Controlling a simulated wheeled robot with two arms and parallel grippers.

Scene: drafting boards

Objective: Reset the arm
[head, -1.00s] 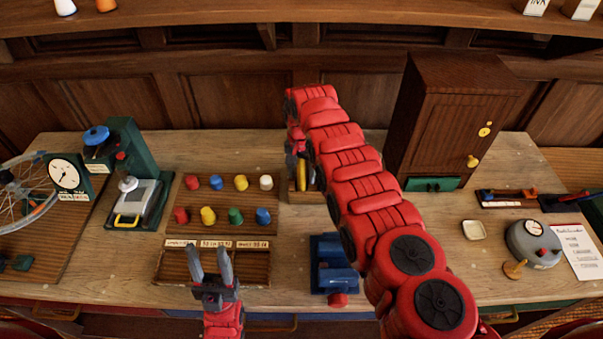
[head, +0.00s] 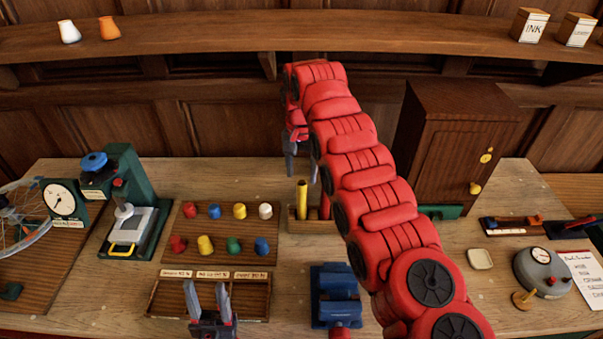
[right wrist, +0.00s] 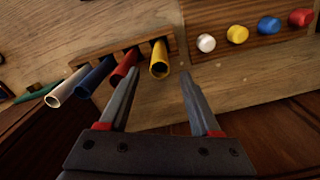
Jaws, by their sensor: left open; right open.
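My right arm reaches from the lower right of the head view to the back of the bench. Its right gripper (head: 302,172) points down, open and empty, above a small wooden holder (head: 297,226). The holder carries a yellow tube (head: 302,196) and a red tube (head: 325,205); my arm hides the rest. In the right wrist view the open fingers (right wrist: 157,82) are empty, with the yellow tube (right wrist: 159,62), red tube (right wrist: 122,70), blue tube (right wrist: 94,78) and white tube (right wrist: 66,88) beyond them. My left gripper (head: 207,292) is open and empty over a slotted wooden tray (head: 255,300).
A peg board (head: 221,226) with several coloured pegs lies left of the holder. A blue vise (head: 336,295) stands in front of it. A brown cabinet (head: 455,150) stands right of my right arm. A shelf (head: 380,38) crosses the back above the gripper.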

